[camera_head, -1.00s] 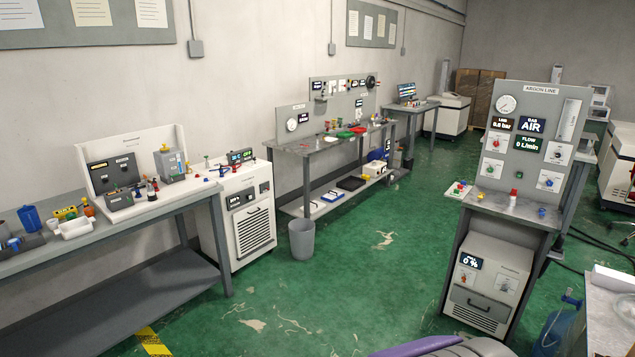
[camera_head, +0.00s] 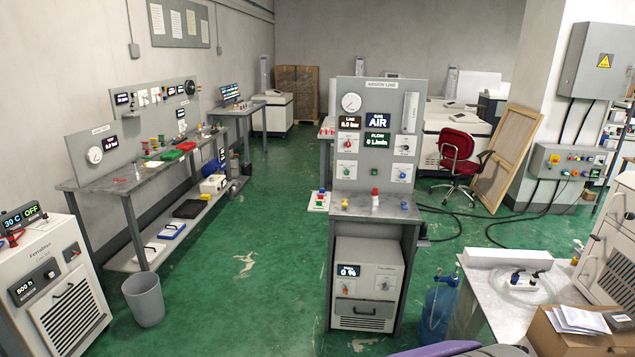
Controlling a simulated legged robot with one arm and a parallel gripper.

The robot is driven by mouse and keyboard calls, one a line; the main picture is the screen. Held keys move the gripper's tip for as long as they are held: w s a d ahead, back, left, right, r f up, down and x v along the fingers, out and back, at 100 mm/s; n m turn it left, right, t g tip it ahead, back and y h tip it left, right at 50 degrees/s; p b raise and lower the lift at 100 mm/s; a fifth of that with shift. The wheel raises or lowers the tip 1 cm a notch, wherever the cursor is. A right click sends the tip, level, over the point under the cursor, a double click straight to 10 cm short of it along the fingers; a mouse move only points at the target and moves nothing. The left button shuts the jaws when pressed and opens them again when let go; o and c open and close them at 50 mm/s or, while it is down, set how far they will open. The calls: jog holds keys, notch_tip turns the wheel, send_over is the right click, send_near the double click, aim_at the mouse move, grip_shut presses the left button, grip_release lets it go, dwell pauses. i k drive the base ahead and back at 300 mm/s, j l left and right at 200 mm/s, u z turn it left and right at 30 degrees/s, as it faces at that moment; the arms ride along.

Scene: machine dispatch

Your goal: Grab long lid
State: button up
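I cannot make out for certain which thing is the long lid. A long white box-like piece (camera_head: 507,258) lies along the far edge of the pale table (camera_head: 482,297) at the right. I cannot tell whether it is a lid. Small red, green and blue items on the far left bench are too small to tell apart. My gripper is not in view. A purple and grey part at the bottom edge appears to be my own body.
The Argon line stand (camera_head: 378,152) is ahead, with a blue canister (camera_head: 438,308) beside it. A grey bin (camera_head: 144,299) stands by the left bench (camera_head: 122,186). An open cardboard box (camera_head: 565,335) is at lower right. Green floor (camera_head: 240,300) is clear between bench and stand.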

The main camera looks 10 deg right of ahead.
aim_at(478, 257)
jog(key=i+l+z, duration=0.1)
jog(key=i+z, duration=0.3)
jog(key=i, duration=0.5)
jog(key=i+j+z, duration=0.2)
jog(key=i+z, duration=0.25)
jog(key=i, duration=0.45)
jog(key=i+z, duration=0.8)
jog(key=i+j+z, duration=0.2)
jog(key=i+z, duration=0.25)
jog(key=i+j+z, duration=0.4)
